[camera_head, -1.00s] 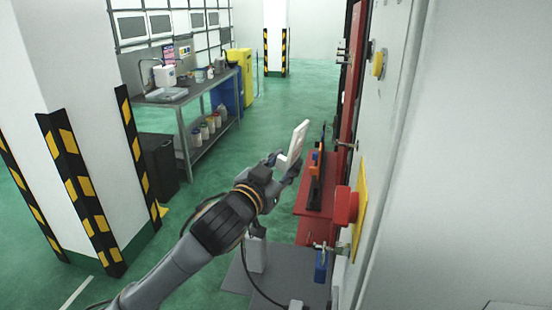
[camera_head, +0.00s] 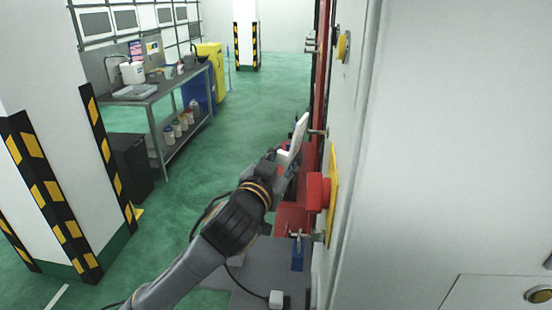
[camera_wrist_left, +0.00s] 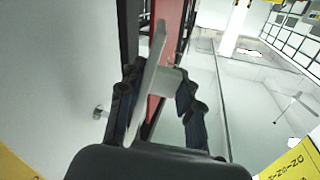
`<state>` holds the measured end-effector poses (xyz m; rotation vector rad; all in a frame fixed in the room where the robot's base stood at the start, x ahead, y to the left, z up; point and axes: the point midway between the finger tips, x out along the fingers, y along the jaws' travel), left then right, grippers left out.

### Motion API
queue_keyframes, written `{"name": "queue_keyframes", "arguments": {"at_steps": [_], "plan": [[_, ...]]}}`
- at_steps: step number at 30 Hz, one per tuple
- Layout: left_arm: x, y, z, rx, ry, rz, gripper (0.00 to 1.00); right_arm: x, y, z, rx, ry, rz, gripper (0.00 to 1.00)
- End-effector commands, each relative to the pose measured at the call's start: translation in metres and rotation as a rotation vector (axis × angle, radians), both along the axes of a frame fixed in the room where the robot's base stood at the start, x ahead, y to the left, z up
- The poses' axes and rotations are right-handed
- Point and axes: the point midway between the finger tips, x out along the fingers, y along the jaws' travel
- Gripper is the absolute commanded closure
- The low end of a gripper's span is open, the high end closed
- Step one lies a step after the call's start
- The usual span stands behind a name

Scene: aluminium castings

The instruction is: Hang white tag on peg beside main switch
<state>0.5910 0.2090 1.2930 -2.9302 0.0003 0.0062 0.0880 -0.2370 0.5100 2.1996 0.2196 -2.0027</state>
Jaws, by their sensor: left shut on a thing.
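A flat white tag (camera_head: 298,137) stands upright in my left gripper (camera_head: 284,158), which is shut on it. The tag also shows edge-on between the dark fingers in the left wrist view (camera_wrist_left: 151,80). A short metal peg (camera_head: 319,132) sticks out of the pale cabinet front, just right of the tag in the head view. In the wrist view a peg (camera_wrist_left: 98,112) shows left of the fingers, apart from the tag. The main switch is a red knob (camera_head: 317,192) on a yellow plate (camera_head: 332,190), below and nearer than the peg. My right gripper is not in view.
A blue padlock (camera_head: 298,256) hangs at a metal hasp (camera_head: 306,235) below the switch. A yellow-ringed button (camera_head: 343,46) and more pegs sit higher on the cabinet (camera_head: 375,150).

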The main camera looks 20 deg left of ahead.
Motion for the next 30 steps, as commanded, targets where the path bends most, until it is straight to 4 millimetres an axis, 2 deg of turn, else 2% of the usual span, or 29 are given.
{"name": "queue_keyframes", "arguments": {"at_steps": [15, 30], "plan": [[0.007, -0.025, -0.008, -0.002, 0.0, -0.001, 0.97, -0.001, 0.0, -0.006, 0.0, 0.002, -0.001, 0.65], [0.008, -0.028, -0.011, -0.001, 0.0, 0.0, 0.97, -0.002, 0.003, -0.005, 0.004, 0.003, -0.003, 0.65]]}}
